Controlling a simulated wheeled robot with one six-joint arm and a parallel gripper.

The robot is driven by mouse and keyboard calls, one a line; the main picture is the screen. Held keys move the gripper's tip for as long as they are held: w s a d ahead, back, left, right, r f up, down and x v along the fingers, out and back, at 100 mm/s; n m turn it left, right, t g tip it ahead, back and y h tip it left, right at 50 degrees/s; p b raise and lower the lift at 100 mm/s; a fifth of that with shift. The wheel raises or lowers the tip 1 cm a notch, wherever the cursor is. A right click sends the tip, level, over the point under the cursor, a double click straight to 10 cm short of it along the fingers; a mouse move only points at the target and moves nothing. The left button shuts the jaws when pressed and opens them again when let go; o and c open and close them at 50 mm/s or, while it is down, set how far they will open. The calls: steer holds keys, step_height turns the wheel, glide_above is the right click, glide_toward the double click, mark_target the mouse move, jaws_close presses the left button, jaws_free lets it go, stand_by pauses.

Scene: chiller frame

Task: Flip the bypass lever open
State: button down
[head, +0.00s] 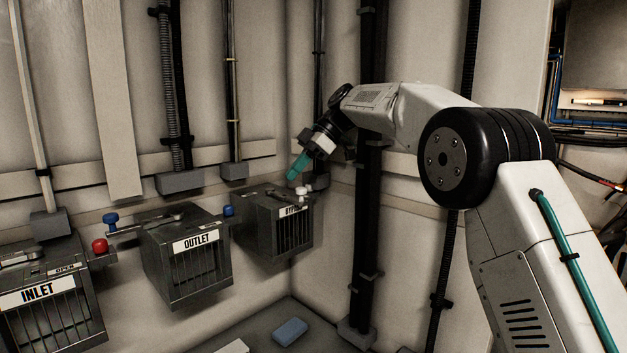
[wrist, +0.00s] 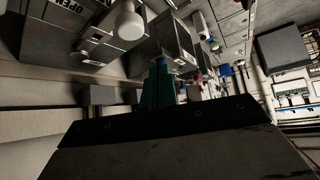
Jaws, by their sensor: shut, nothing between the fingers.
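The bypass box (head: 262,226) is a dark slatted box on the right part of the wall, and its label is partly covered. The bypass lever's white knob (head: 302,191) stands at the box's upper right front. In the wrist view the white knob (wrist: 125,22) is large and close, near an OPEN label (wrist: 72,5). My gripper (head: 293,178) has teal fingers, shut and empty, pointing down just above the box, slightly up and left of the knob. The teal fingers also show in the wrist view (wrist: 157,88), below and right of the knob. Contact cannot be told.
The outlet box (head: 187,268) and the inlet box (head: 50,315) hang further left. A red knob (head: 100,246) and blue knobs (head: 110,218) (head: 229,211) stick out between the boxes. Pipes run up the wall behind. A blue block (head: 290,331) lies on the surface below.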

steer(key=s+d, duration=0.2)
steer(key=s, duration=0.5)
steer(key=s+d+r, duration=0.1)
steer(key=s, duration=0.6)
steer(key=shift+s+d+r, duration=0.25)
steer(key=shift+s+d, duration=0.1)
steer(key=s+d+f+m+t+h, duration=0.1)
steer(key=s+d+f+m, duration=0.4)
steer(key=s, duration=0.6)
steer(key=s+d+f+m+t+h, duration=0.1)
steer(key=s+d+f+m+h, duration=0.3)
steer(key=s+d+m, duration=0.5)
steer(key=s+d+f+m+t+h, duration=0.1)
steer(key=s+d+f+m+h, duration=0.2)
steer(key=s, duration=1)
steer(key=d+f+m, duration=0.3)
steer(key=d, duration=0.2)
steer(key=shift+s+f+m, duration=0.4)
steer(key=shift+a, duration=0.1)
